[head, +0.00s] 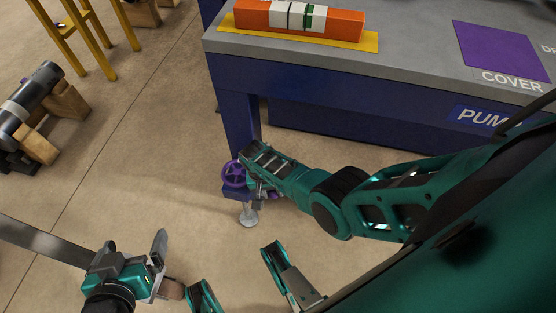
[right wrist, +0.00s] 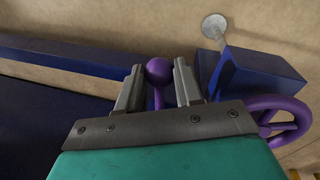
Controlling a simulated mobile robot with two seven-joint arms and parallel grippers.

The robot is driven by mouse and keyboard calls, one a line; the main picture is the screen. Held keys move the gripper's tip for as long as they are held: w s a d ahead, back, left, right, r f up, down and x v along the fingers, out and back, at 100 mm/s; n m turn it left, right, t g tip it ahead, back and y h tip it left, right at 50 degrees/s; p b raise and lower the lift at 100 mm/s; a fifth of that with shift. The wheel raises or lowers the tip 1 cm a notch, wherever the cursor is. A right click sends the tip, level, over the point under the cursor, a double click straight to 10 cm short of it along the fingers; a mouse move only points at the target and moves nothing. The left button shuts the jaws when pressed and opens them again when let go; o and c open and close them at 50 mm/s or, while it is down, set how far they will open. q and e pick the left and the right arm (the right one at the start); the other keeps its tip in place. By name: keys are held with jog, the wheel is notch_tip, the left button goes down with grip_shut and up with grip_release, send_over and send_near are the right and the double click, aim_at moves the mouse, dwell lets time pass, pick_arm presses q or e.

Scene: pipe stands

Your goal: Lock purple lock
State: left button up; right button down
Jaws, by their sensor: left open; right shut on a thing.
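The purple lock shows in the right wrist view as a round knob (right wrist: 158,70) on a thin purple stem. My right gripper (right wrist: 159,84) has its two fingers on either side of the stem just below the knob and is shut on it. In the head view my right gripper (head: 256,190) is at the blue table leg's foot, beside a purple handwheel (head: 233,174), and mostly hides the lock. The handwheel also shows at the right of the right wrist view (right wrist: 285,122). My left gripper (head: 163,265) is open and empty at the lower left, apart from the lock.
A blue table (head: 300,95) with a grey top stands behind. A dark pipe on wooden blocks (head: 65,105) and yellow stands (head: 90,45) are at left. Floor between is clear.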

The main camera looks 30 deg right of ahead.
jog(key=shift+w+a+f+m, duration=0.1)
jog(key=shift+w+a+m, duration=0.15)
jog(key=shift+m, duration=0.25)
jog(key=shift+a, duration=0.1)
jog(key=c, duration=0.8)
grip_release()
jog(key=shift+w, duration=0.1)
jog(key=shift+o, duration=0.2)
notch_tip(320, 180, up, 13)
jog(key=w+a+p, duration=0.1)
jog(key=a+p, duration=0.1)
jog(key=p, duration=0.5)
jog(key=shift+p, duration=0.35)
